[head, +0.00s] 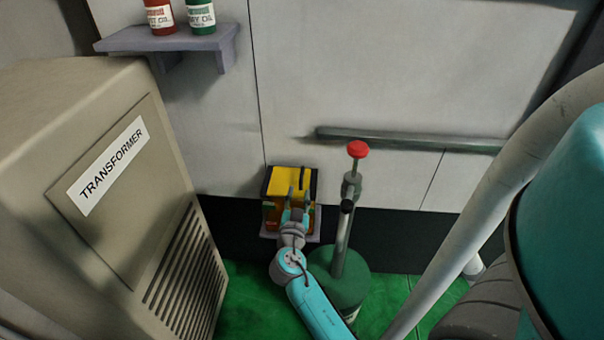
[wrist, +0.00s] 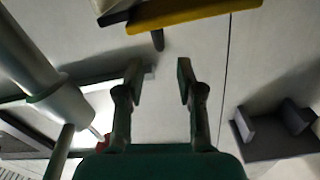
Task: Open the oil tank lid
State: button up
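The oil tank (head: 270,214) is a small orange-brown box against the wall, with a yellow lid (head: 284,181) over its top. The lid looks closed in the head view, though my gripper hides part of its front. In the wrist view the lid (wrist: 195,13) is a yellow strip at the top edge, with a short dark peg (wrist: 158,40) sticking out from it. My gripper (head: 298,194) is at the front right of the tank, at about lid height. Its fingers (wrist: 158,82) are apart with nothing between them, and the peg is beyond the tips.
A green cylinder with a red-knobbed rod (head: 357,149) stands close to the right of my arm. A beige transformer cabinet (head: 75,150) is on the left. A wall shelf with oil bottles (head: 180,40) is above. A thick pale pipe (head: 500,190) crosses the right side.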

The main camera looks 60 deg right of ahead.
aim_at(301, 178)
jog(key=x, duration=1)
grip_shut()
